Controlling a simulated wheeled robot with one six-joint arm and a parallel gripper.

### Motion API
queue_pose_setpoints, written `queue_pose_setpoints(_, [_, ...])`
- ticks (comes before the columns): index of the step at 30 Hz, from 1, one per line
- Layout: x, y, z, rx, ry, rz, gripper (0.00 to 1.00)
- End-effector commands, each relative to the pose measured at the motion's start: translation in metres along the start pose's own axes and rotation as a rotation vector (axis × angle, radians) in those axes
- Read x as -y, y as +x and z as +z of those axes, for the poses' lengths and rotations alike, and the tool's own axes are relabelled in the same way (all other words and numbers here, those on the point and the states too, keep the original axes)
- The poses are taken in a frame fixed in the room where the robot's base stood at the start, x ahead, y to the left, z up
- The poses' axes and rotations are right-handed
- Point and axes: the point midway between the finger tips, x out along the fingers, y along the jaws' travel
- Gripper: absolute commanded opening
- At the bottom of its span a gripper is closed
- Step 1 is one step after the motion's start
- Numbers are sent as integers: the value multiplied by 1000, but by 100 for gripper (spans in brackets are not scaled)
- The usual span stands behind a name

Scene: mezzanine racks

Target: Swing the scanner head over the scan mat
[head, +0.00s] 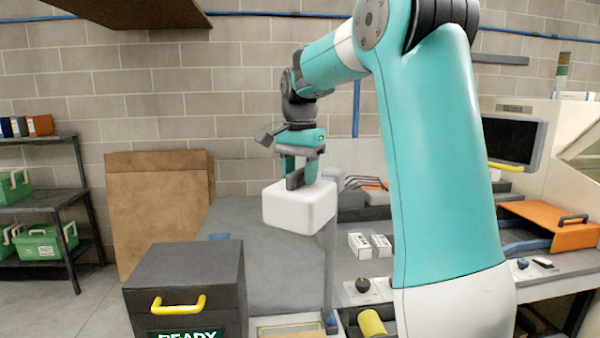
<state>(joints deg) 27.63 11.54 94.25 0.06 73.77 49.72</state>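A white rounded block (290,214), which looks like the scanner head, stands above the grey bench at the middle of the head view. A pale upright shows below its right side. My gripper (299,180) points down at the top of this block, with its fingers at or touching it. A dark piece shows by the fingers; I cannot tell whether it is a fingertip or a handle, or whether the fingers are closed on it. I cannot make out the scan mat for certain; a yellow-edged flat piece (268,331) shows at the bottom edge.
A dark box with a yellow handle (188,263) and a READY sign stands at the front left. Small white boxes (360,246) lie on the bench right of the block. An orange case (548,222) and a monitor (514,139) are at right. Shelves (45,200) stand far left.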

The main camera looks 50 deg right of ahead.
Motion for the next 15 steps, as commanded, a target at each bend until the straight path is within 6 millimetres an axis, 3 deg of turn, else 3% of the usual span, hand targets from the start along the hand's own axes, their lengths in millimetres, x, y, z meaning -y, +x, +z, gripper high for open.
queue_pose_setpoints(8, [0, -1, 1, 3, -2, 3, 47])
queue_pose_setpoints(11, [0, -9, 1, 2, -2, 2, 47])
queue_pose_setpoints(15, [1, -35, 0, 0, -2, -1, 47])
